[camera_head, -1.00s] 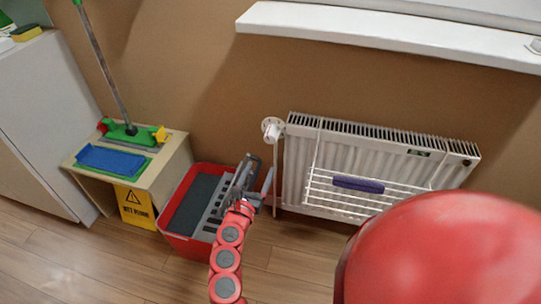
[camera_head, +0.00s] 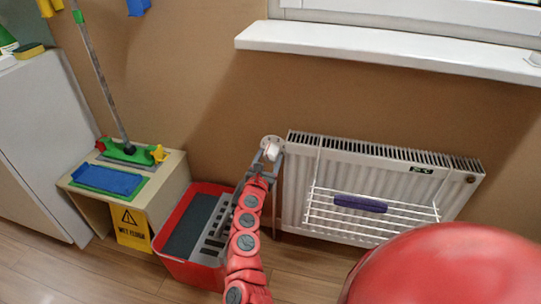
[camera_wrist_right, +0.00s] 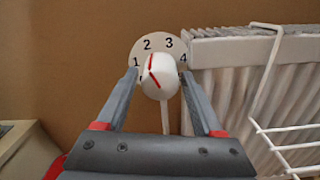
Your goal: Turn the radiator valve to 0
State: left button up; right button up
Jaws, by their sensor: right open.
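The radiator valve (camera_head: 271,151) is a white knob at the upper left corner of the white radiator (camera_head: 300,185). In the right wrist view the valve knob (camera_wrist_right: 159,76) has a red mark and sits before a round dial (camera_wrist_right: 140,48) numbered 1 to 4; the 0 is not readable. My right gripper (camera_head: 266,158) is at the valve, and in the wrist view its open fingers (camera_wrist_right: 160,82) stand on either side of the knob. Whether they touch it I cannot tell. My left gripper is not in view.
A white wire rack (camera_head: 375,215) with a purple cloth (camera_head: 360,203) hangs on the radiator, right of the valve. A red bucket (camera_head: 172,252) stands below left. A small table (camera_head: 172,175) with a mop (camera_head: 128,152) is further left. A white windowsill (camera_head: 390,48) is above.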

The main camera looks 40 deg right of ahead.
jog(key=shift+x, duration=0.95)
jog(key=c, duration=1.1)
jog(key=shift+n, duration=0.3)
